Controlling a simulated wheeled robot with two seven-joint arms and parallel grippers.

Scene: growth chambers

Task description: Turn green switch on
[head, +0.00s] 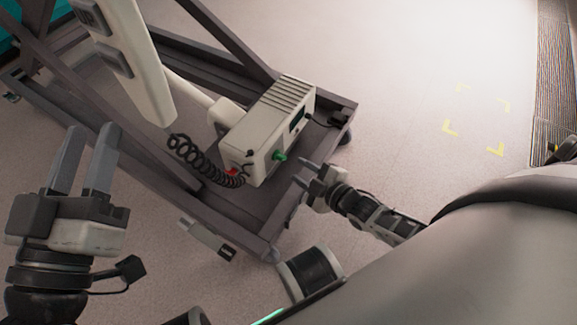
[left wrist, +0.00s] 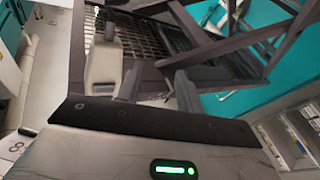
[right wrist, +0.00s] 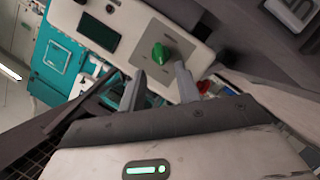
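The green switch (head: 279,156) is a small knob on the front face of a beige box (head: 262,130) on a dark metal cart. In the right wrist view the green switch (right wrist: 160,53) sits on a grey square plate, beyond my fingertips and roughly between them. My right gripper (head: 304,175) is open with nothing between its fingers; it is close to the switch and looks apart from it. My left gripper (head: 87,132) is open and empty at the left, away from the box. The left wrist view also shows its fingers (left wrist: 158,80) apart.
A red part (head: 232,172) and a black coiled cable (head: 195,160) are beside the switch. The cart frame (head: 225,222) surrounds the box. A beige column (head: 130,60) stands above the cart. Open floor (head: 400,90) lies to the right, with yellow corner marks.

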